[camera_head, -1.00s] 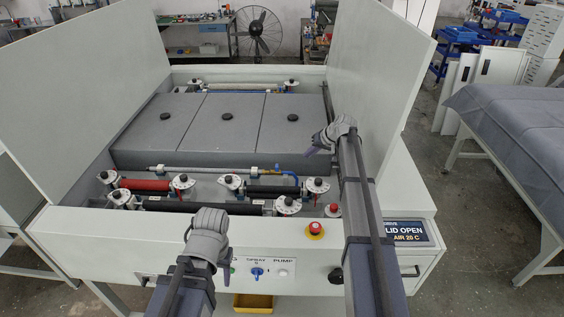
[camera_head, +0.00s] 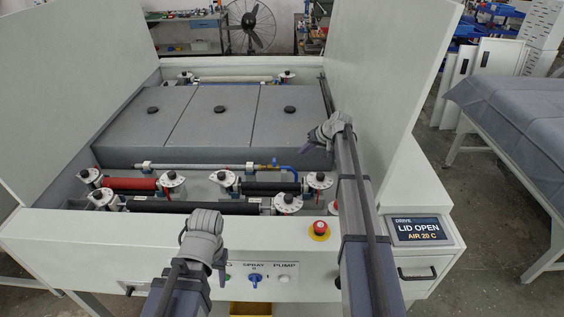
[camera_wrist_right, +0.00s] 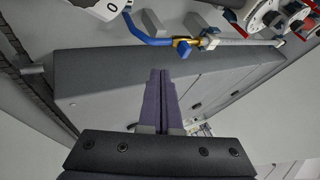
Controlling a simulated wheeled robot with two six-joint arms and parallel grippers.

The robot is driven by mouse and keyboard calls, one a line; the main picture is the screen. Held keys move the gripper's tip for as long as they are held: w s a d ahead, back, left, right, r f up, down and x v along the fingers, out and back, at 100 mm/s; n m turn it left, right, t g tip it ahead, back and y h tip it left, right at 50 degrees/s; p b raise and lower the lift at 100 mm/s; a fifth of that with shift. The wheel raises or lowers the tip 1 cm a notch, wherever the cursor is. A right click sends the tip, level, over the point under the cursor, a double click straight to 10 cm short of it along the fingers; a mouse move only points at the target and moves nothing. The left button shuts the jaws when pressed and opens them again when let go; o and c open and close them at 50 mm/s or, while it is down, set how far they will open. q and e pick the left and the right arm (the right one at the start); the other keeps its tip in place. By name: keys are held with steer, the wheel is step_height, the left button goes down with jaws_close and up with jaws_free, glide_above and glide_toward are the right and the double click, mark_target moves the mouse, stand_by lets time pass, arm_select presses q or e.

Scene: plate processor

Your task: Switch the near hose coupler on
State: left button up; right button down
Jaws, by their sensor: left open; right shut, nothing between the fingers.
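The near hose coupler (camera_head: 275,165) is a small brass fitting with a blue lever, between a pale pipe and a blue hose (camera_head: 290,169). It lies along the near edge of the grey covers. In the right wrist view the coupler (camera_wrist_right: 186,46) is above my fingertips in the picture, and a gap shows between them. My right gripper (camera_head: 310,154) is shut and empty, over the right end of the covers; its purple fingers (camera_wrist_right: 160,74) are together in the wrist view. My left gripper (camera_head: 203,250) is open and empty near the front panel.
Rollers with round dial ends (camera_head: 318,181) lie in front of the coupler. Upright white panels (camera_head: 382,80) flank the machine. A red emergency button (camera_head: 320,228), a blue spray knob (camera_head: 254,280) and a LID OPEN display (camera_head: 418,229) are at the front.

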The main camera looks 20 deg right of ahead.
mark_target(275, 161)
steer(key=b+x, duration=0.2)
steer(key=x, duration=0.1)
steer(key=a+b+x, duration=0.1)
steer(key=b+x, duration=0.2)
steer(key=x, duration=0.1)
steer(key=a+r+b+x, duration=0.1)
steer(key=b+x, duration=0.2)
steer(key=x, duration=0.1)
steer(key=shift+w, duration=0.1)
steer(key=shift+w+a, duration=0.2)
steer(key=shift+a, duration=0.55)
steer(key=shift+w+a, duration=0.2)
steer(key=shift+a, duration=0.45)
steer(key=shift+w+a, duration=0.15)
steer(key=shift+a, duration=0.5)
steer(key=shift+d, duration=0.1)
